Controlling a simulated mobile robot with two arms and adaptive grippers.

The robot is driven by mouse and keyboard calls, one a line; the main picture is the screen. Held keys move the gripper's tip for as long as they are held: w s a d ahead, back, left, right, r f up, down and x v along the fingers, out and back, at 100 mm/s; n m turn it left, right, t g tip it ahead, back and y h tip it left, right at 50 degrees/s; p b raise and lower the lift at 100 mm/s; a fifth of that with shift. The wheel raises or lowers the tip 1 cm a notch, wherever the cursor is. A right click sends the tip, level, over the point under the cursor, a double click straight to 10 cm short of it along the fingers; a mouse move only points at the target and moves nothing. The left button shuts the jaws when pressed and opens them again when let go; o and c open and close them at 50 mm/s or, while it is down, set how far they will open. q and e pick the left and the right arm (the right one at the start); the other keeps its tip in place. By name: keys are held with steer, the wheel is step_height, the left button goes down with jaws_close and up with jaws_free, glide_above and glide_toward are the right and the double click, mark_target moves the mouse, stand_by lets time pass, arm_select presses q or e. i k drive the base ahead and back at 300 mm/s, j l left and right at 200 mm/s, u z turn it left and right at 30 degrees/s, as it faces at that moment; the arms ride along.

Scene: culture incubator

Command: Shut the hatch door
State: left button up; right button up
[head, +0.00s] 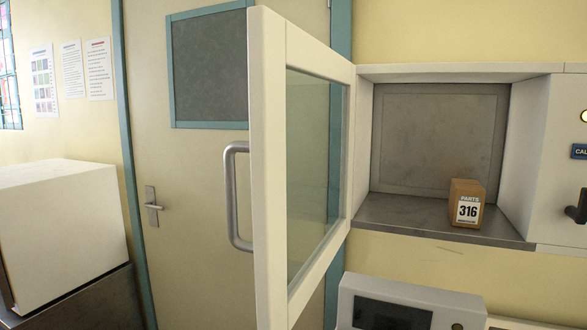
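The hatch door (268,120) is a white frame with a glass pane (315,150). It stands wide open, swung out toward me from the left side of the hatch opening. A grey bar handle (232,195) is on its outer face, near the free edge. The hatch (425,212) is a recess in the wall with a metal floor. A brown box (467,188) labelled "PARTS 316" stands inside it on the right. Neither of my grippers shows in the head view.
A beige room door (190,210) with a lever handle is behind the hatch door. A white box-shaped unit (60,220) stands on a dark surface at the left. A white device with a dark screen (390,315) is below the hatch. A control panel (570,150) is right of the opening.

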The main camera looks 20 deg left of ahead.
mark_target(275, 45)
steer(key=j+z, duration=0.1)
steer(key=j, duration=0.3)
steer(key=k+j+z, duration=0.15)
steer(key=j, duration=0.3)
steer(key=j+z, duration=0.1)
steer(key=j, duration=0.3)
steer(key=k+j+z, duration=0.1)
steer(key=j, duration=0.3)
